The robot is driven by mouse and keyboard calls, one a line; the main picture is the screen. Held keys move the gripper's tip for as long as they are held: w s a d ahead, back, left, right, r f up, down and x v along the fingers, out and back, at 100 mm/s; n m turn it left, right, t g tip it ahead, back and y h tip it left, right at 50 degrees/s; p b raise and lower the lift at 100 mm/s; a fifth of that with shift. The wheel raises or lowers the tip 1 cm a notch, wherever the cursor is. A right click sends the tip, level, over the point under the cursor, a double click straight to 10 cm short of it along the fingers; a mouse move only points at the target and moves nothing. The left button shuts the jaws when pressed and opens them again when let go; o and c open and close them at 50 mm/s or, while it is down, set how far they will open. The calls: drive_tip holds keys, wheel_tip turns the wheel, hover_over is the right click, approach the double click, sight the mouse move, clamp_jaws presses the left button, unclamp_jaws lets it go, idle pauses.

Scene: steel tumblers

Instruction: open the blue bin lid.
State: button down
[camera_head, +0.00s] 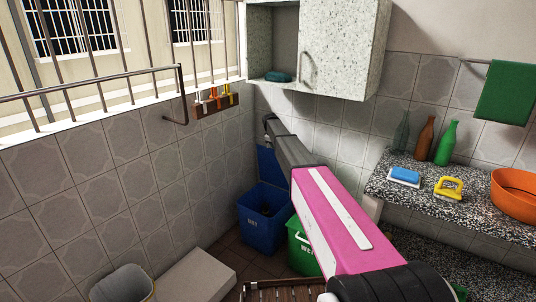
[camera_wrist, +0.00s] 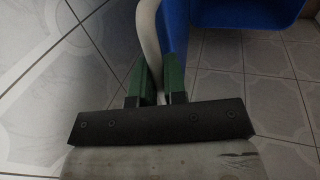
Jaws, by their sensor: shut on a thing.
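The blue bin (camera_head: 262,222) stands on the floor in the corner, its top open with dark contents showing. Its blue lid (camera_head: 268,166) stands raised behind it near the wall, partly hidden by my arm. In the wrist view, my gripper (camera_wrist: 160,75) has its green fingers shut on a pale curved strip (camera_wrist: 149,35) beside a blue surface (camera_wrist: 235,12). The strip appears to be the lid's edge or handle. In the head view my arm reaches over the bin, and the fingertips cannot be made out.
A green bin (camera_head: 300,248) stands right of the blue one, partly behind my arm. A pale container (camera_head: 122,284) and a whitish block (camera_head: 195,278) are at lower left. A speckled counter (camera_head: 420,205) with bottles is at right, below a wall cabinet (camera_head: 340,45).

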drive_tip(key=shift+w+d, duration=0.9)
drive_tip(key=shift+w, duration=0.2)
drive_tip(key=shift+w+d, duration=0.9)
drive_tip(key=shift+w, duration=0.2)
drive_tip(key=c, duration=1.2)
unclamp_jaws()
drive_tip(key=shift+r, duration=0.1)
drive_tip(key=v, duration=1)
drive_tip(key=shift+r, duration=0.35)
